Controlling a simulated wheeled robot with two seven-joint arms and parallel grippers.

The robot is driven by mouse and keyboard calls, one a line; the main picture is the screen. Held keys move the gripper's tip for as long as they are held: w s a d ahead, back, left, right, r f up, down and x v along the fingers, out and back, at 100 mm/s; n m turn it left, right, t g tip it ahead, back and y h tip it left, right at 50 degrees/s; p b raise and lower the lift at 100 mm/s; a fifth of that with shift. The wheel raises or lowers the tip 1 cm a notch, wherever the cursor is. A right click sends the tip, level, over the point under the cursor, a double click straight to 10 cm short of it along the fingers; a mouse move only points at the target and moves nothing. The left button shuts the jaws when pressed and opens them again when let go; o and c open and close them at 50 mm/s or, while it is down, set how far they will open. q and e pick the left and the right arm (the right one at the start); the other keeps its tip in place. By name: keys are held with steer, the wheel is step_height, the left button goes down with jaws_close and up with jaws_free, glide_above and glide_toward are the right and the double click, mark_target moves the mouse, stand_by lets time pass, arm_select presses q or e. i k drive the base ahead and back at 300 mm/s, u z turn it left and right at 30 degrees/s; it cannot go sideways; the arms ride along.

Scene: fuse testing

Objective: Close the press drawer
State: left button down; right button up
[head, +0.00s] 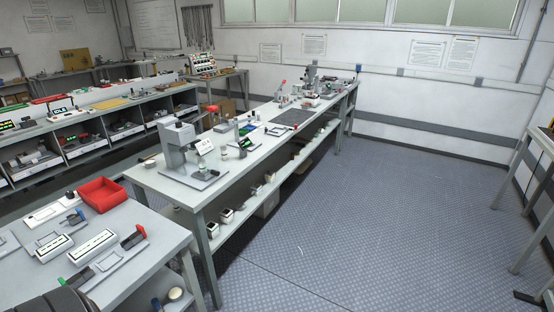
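A grey bench press (178,148) with a red-knobbed lever stands at the near end of the long workbench (150,180). Its flat base plate (190,180) rests on the bench top. I cannot make out a drawer on it or whether one is open. Neither my left nor my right gripper is in view.
A nearer table (150,235) at the lower left carries a red bin (101,195), white-topped devices (92,246) and small tools. Shelving (100,125) stands at the back left. The patterned floor (340,210) right of the long workbench is clear. Another table (540,140) stands at the right edge.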

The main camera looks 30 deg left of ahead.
mark_target(210, 173)
steer(key=z, duration=0.2)
steer(key=i, duration=1.65)
steer(key=u, duration=1.05)
steer(key=i, duration=0.4)
steer(key=u, duration=0.45)
